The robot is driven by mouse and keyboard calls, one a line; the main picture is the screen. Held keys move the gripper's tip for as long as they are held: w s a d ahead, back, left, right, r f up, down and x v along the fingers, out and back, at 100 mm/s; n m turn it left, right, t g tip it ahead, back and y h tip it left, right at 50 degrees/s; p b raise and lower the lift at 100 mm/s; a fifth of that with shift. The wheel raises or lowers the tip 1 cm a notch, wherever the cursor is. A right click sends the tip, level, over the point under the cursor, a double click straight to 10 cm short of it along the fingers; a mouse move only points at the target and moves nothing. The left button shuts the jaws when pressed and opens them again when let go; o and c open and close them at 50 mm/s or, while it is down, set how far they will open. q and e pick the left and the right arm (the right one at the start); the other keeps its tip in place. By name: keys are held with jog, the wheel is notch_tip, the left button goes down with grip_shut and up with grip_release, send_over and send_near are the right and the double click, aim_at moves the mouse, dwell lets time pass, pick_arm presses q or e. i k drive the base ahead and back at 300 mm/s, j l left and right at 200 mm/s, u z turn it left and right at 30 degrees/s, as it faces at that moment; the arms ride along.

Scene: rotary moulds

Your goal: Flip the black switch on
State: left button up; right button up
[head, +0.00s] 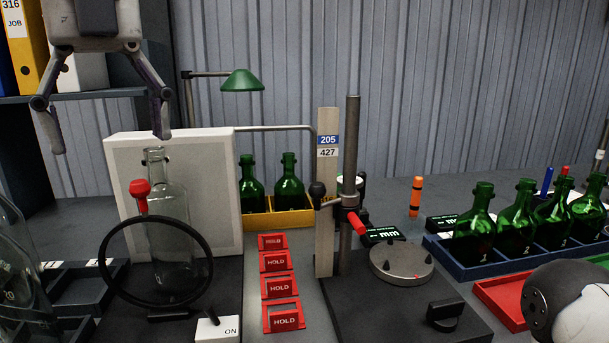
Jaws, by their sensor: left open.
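A white switch box (222,330) marked ON stands at the front, left of centre, with a small dark lever on its top. Whether the lever is up or down is too small to tell. A black block-shaped part (445,315) with a raised tab sits on the dark base plate at the right; I cannot tell if it is a switch. My left gripper (106,122) hangs at the upper left, open and empty, well above and behind the switch box. It touches nothing that I can see. My right gripper is out of view.
A clear bottle (172,235) stands behind a black ring (106,272), before a white panel (222,190). Red HOLD signs (281,288) line the middle. A post (350,150) and round plate (401,265) stand right. Green bottles fill a blue tray (472,262).

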aim_at(208, 308)
jog(key=k, duration=1.2)
